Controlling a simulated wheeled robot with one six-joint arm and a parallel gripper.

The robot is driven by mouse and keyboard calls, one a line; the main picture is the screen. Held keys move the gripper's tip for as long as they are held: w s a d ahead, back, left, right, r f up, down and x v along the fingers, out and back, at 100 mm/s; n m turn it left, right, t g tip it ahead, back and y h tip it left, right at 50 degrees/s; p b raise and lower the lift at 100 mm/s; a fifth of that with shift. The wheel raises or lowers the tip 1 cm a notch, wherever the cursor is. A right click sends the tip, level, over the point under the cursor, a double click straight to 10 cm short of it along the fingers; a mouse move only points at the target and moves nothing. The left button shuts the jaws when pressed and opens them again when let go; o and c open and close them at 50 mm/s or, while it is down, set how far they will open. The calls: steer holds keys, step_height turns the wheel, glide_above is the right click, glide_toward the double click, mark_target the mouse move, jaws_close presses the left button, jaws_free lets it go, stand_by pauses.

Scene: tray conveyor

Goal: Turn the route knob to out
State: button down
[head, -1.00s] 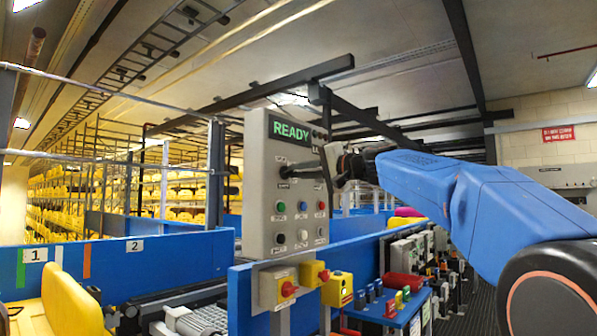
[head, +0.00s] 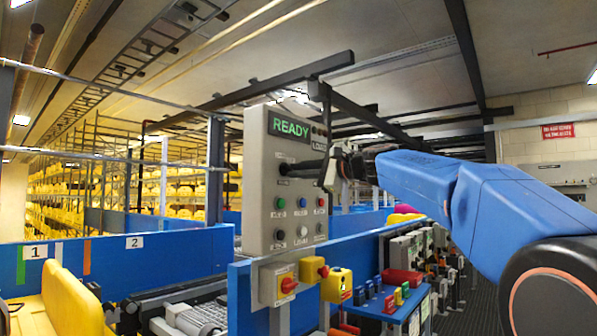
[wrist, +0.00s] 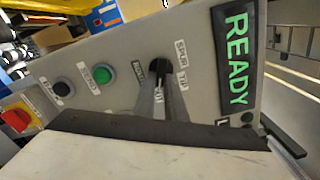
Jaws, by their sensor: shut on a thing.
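The grey control panel (head: 262,205) has a lit green READY display (head: 290,128), which also shows in the wrist view (wrist: 236,58). The route knob (wrist: 158,66) is a small black knob on the panel face, with small labels around it. In the head view my gripper (head: 288,169) reaches the panel from the right. The knob's exact pointing direction is partly hidden by the fingers.
Below the knob are green (head: 280,203), blue (head: 301,202) and red buttons, with black and white ones under them. A blue conveyor wall (head: 180,258) runs left. A tool bench stands lower right.

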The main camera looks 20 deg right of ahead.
steer(key=shift+f+m, duration=0.15)
steer(key=shift+m, duration=0.45)
steer(key=c, duration=1.8)
jaws_free()
steer(key=v, duration=1.7)
steer(key=shift+s+d, duration=0.15)
